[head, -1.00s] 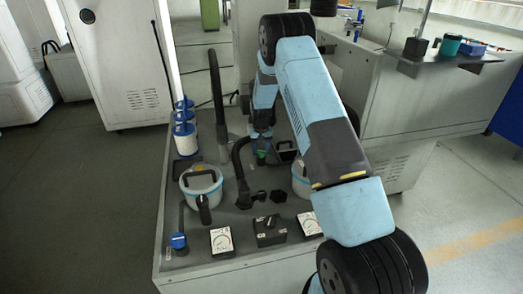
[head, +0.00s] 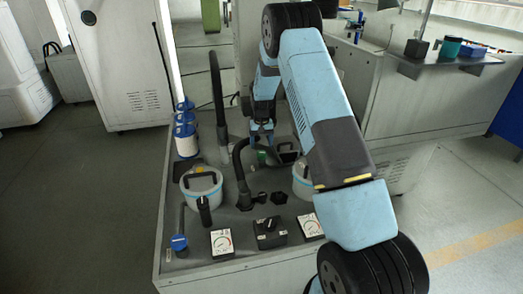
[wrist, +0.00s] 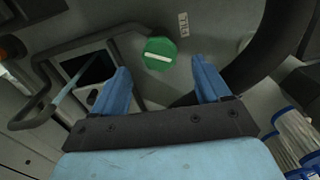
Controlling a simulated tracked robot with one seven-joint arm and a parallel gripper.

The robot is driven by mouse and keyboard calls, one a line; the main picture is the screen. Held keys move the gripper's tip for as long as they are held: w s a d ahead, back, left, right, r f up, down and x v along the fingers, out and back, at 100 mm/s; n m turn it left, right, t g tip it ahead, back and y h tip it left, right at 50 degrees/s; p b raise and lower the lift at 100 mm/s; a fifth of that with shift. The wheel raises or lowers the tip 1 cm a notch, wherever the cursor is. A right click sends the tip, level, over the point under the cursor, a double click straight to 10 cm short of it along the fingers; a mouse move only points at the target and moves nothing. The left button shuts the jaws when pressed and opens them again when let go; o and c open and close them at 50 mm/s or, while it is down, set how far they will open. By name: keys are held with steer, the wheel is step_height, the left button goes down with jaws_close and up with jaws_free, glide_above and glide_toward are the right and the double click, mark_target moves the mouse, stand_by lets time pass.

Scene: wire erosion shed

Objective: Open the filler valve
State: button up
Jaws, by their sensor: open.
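A green round knob with a white bar across it (wrist: 160,53) sits on a grey surface in the wrist view, beside a small white label. It looks like the filler valve's handle; the label is too small to read surely. In the head view the green knob (head: 262,157) shows partly, on the far part of the grey unit's top. My gripper (wrist: 160,76) is open and empty, its blue fingers on either side of the knob in the picture and apart from it. In the head view my gripper (head: 262,138) hangs just above and behind the knob, partly hidden by my arm.
A thick black hose (head: 240,170) curves up close left of the knob. A framed dark recess (wrist: 88,72) lies left of it in the wrist view. Lidded pots (head: 202,188), dials (head: 222,242), a blue valve handle (head: 179,243) and blue-white filters (head: 186,135) crowd the unit.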

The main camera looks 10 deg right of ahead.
step_height(320, 180, up, 9)
stand_by(0.3)
steer(key=shift+r, duration=0.1)
step_height(320, 180, up, 16)
steer(key=f+t, duration=0.1)
glide_above(261, 152)
steer(key=s, duration=0.9)
steer(key=s+r+t, duration=0.2)
steer(key=s+r, duration=0.9)
steer(key=s, duration=0.1)
steer(key=s+r+t, duration=0.1)
steer(key=s+r, duration=0.1)
steer(key=s, duration=1.2)
steer(key=s+r+t, duration=0.1)
steer(key=s+r, duration=0.1)
steer(key=s, duration=1.2)
steer(key=shift+s+d+n+t, duration=0.2)
steer(key=shift+d+n+t, duration=0.1)
steer(key=shift+n, duration=0.1)
